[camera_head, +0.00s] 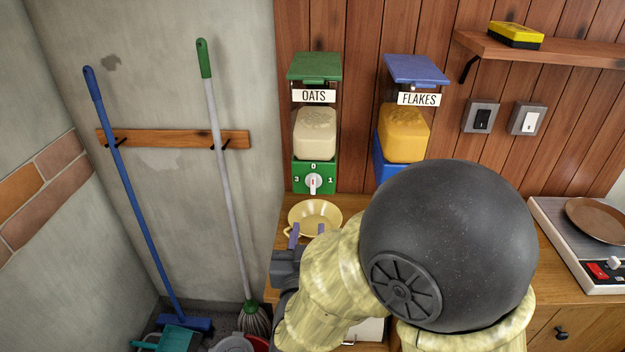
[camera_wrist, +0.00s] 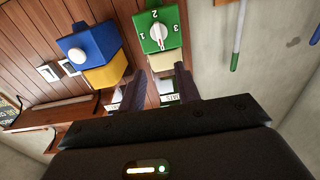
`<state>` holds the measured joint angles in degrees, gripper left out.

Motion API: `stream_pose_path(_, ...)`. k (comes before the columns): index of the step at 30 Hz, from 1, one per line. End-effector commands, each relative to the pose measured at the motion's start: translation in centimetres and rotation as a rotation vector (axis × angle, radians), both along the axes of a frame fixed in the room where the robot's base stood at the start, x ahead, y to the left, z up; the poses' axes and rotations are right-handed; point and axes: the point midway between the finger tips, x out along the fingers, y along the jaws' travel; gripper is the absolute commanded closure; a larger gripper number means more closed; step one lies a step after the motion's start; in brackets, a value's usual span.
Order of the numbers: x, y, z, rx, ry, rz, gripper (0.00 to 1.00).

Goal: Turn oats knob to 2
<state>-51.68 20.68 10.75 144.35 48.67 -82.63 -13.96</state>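The green oats dispenser (camera_head: 314,165) hangs on the wood wall, with an "OATS" label above its pale container. Its white knob (camera_head: 314,183) is on the green front; 0, 1 and 3 show around it. My gripper (camera_head: 307,232) is below and in front of the knob, near the bowl, not touching the knob. In the wrist view my gripper (camera_wrist: 158,88) has its two purple fingers apart with nothing held between them.
A yellow bowl (camera_head: 314,211) stands on the counter under the oats dispenser. The blue flakes dispenser (camera_head: 388,160) is to the right. Two switches (camera_head: 503,118), a shelf (camera_head: 545,50) and a scale-like appliance (camera_head: 590,245) are further right. Brooms lean at left.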

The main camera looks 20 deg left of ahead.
Motion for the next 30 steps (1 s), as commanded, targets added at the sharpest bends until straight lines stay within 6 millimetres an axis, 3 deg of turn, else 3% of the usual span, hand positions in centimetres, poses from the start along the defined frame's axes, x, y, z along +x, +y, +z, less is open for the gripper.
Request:
stream_pose_path(21,12.2,2.8,0.2,0.0,-0.001,-0.001,0.67)
stream_pose_path(30,14.4,3.4,0.0,0.0,0.0,0.001,0.67)
